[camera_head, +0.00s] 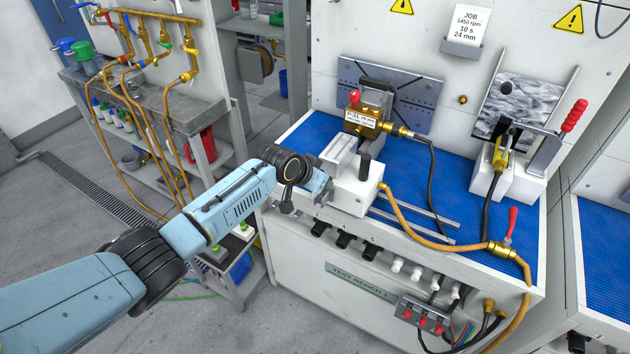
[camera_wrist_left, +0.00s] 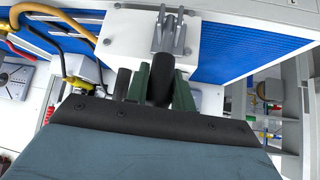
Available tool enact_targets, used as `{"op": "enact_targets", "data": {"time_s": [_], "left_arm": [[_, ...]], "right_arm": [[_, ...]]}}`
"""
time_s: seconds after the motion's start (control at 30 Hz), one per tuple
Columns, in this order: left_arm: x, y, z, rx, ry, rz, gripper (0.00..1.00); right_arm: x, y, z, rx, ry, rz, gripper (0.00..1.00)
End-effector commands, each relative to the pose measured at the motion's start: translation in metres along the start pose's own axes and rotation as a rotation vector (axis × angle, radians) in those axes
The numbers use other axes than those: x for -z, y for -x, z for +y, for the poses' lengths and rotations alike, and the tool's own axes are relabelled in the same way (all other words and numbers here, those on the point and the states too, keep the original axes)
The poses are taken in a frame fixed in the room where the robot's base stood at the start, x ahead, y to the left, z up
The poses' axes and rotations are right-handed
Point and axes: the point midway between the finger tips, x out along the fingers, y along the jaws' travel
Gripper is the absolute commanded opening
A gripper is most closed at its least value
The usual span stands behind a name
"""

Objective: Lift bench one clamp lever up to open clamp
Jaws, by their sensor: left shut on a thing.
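My left gripper (camera_head: 322,190) is at the left front side of a white block fixture (camera_head: 352,192) on test bench one. In the wrist view the green fingers (camera_wrist_left: 159,84) are shut around a black handle (camera_wrist_left: 159,72), which leads to a grey metal bracket (camera_wrist_left: 168,34) on the white block. A second black, rounded part (camera_wrist_left: 122,84) is beside the fingers. In the head view an upright black knob (camera_head: 364,168) stands at the block; the gripped handle is mostly hidden there. My right gripper is not in view.
A brass valve block (camera_head: 358,122) with a tag stands behind the fixture. An orange hose (camera_head: 408,224) and a black hose cross the blue mat (camera_head: 456,190). A red-handled valve (camera_head: 511,224) is at the front right. A pipe rack (camera_head: 150,45) stands at the left.

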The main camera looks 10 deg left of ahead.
Motion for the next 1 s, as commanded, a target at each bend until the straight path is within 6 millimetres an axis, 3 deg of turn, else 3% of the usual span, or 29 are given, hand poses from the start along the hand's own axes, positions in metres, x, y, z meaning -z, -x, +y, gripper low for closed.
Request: {"op": "enact_targets", "data": {"time_s": [0.33, 0.37, 0.5, 0.83, 1.0], "left_arm": [[0.000, 0.000, 0.000, 0.000, 0.001, -0.004, 0.00], [0.000, 0.000, 0.000, 0.000, 0.001, -0.004, 0.27], [0.000, 0.000, 0.000, 0.000, 0.001, -0.003, 0.45], [0.000, 0.001, 0.000, 0.000, 0.001, -0.002, 0.46], [0.001, 0.013, 0.000, -0.001, 0.001, -0.001, 0.46]], "right_arm": [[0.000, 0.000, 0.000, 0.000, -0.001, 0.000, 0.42], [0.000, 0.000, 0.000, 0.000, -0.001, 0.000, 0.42], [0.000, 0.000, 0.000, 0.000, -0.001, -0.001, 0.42], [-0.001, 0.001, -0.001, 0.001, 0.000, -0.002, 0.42], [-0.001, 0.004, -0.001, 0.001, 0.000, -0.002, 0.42]]}}
